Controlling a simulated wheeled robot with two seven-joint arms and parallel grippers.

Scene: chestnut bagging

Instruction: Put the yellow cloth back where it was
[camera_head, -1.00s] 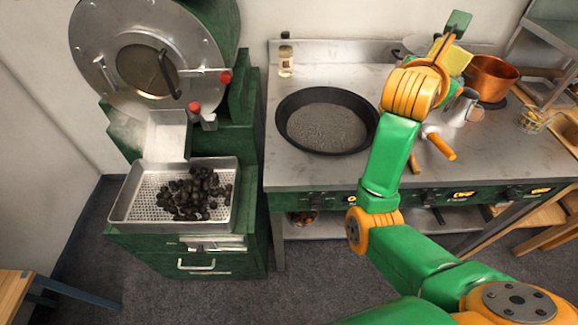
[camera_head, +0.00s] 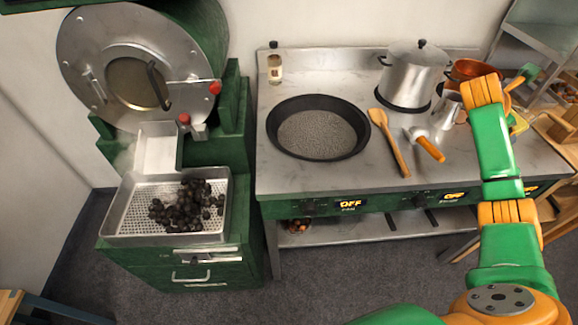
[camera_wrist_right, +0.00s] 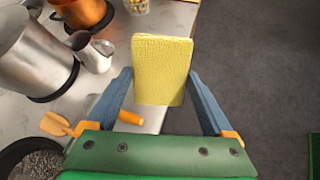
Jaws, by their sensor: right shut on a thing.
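The yellow cloth (camera_wrist_right: 162,72) is a folded, flat, upright-looking piece between the blue fingers of my right gripper (camera_wrist_right: 160,88) in the right wrist view. The gripper is shut on it. In the head view only a bit of the yellow cloth (camera_head: 519,123) shows, beyond my right forearm and near the counter's right end; my arm hides much of the gripper. In the wrist view the cloth is over the edge of the counter, with floor to its right. My left gripper is not in view.
On the counter (camera_head: 240,180) stand a black pan (camera_head: 275,145), a steel pot (camera_head: 412,75), a metal jug (camera_head: 447,108) and a copper pot (camera_head: 478,69). A wooden spatula (camera_head: 390,140) and an orange-handled tool (camera_head: 430,148) lie in front. A wooden table (camera_head: 562,135) stands at right.

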